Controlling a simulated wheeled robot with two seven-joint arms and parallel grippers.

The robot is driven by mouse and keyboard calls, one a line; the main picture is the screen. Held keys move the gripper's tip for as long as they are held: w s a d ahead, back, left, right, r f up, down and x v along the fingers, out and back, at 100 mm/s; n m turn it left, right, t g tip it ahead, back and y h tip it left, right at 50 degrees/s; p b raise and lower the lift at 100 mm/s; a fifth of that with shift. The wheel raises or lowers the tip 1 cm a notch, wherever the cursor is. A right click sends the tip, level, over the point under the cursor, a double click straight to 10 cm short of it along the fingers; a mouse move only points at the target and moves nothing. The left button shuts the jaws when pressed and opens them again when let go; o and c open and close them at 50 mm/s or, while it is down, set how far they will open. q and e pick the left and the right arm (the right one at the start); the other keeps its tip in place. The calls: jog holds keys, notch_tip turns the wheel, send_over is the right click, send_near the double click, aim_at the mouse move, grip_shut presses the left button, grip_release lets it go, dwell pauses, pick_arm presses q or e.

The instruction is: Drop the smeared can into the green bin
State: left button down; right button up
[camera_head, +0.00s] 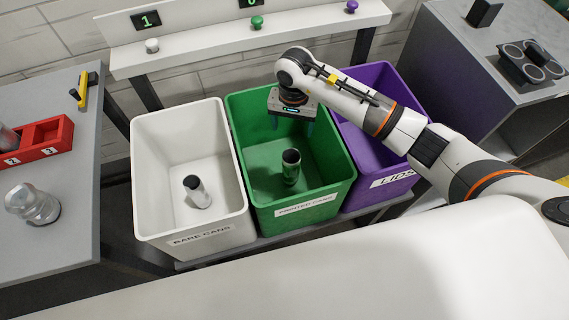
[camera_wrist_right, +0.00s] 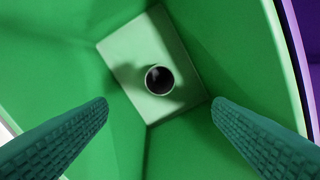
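The green bin (camera_head: 334,194), labelled for printed cans, stands between a white bin and a purple bin. A can (camera_head: 291,167) is inside it, upright, with a dark open top. The right wrist view shows this can (camera_wrist_right: 159,80) from above, over the bin floor, with a shadow beside it. I cannot make out any smear. My right gripper (camera_head: 292,126) is over the back of the green bin, pointing down. Its fingers (camera_wrist_right: 160,106) are wide apart with nothing between them, and the can is below, apart from them. My left gripper is out of view.
The white bin (camera_head: 236,205) holds one bare can (camera_head: 197,191). The purple bin (camera_head: 400,170) is partly behind my right arm. A shelf (camera_head: 215,52) with displays reading 1 and 0 is behind the bins. A red rack (camera_head: 45,140) is on the left table.

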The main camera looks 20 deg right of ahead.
jog(key=shift+r, duration=0.1)
notch_tip(320, 180, up, 12)
jog(key=b, duration=0.1)
jog(key=shift+b, duration=0.4)
dwell(0.4)
